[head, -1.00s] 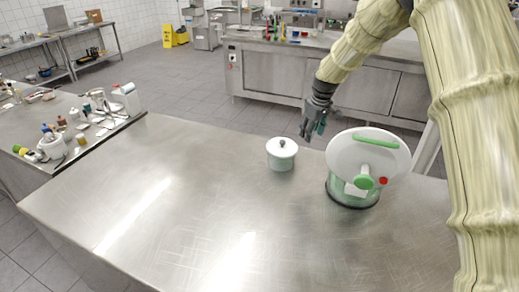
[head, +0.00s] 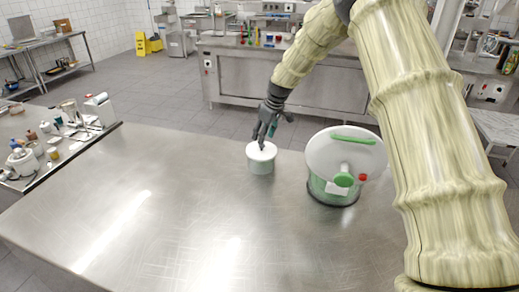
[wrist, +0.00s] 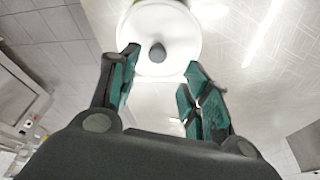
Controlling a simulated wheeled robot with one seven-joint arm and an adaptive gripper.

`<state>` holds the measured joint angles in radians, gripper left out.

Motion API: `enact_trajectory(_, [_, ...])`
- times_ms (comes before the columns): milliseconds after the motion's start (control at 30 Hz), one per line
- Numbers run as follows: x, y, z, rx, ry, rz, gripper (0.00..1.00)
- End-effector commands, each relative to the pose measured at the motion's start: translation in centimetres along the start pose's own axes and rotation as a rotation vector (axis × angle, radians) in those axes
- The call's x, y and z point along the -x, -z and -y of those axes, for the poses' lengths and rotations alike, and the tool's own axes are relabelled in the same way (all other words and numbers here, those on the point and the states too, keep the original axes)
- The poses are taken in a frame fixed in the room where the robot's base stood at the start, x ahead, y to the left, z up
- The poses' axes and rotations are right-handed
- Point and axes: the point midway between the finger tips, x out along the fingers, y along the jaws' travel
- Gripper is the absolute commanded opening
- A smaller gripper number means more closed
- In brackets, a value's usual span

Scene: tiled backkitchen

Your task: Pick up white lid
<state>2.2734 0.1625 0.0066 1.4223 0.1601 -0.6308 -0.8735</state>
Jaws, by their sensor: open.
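My gripper (head: 264,140) is just above the lid in the head view and partly hides the knob. In the wrist view my gripper (wrist: 160,58) has its teal-padded fingers spread apart with nothing held between them.
A larger white and green container (head: 340,172) with a green handle stands close on the right of the pot. The steel table (head: 170,215) is clear to the left and front. A side counter (head: 85,160) at the left holds several small items.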

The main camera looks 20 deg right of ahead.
Motion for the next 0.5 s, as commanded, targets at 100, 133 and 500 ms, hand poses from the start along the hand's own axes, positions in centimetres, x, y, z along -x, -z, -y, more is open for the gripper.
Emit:
enact_trajectory(100, [-0.4, 0.0, -0.1, 0.0, 0.0, 0.0, 0.47])
enact_trajectory(133, [-0.6, 0.0, -0.1, 0.0, 0.001, 0.0, 0.47])
enact_trajectory(500, [-4.2, -0.4, -0.7, 0.001, 0.001, 0.001, 0.47])
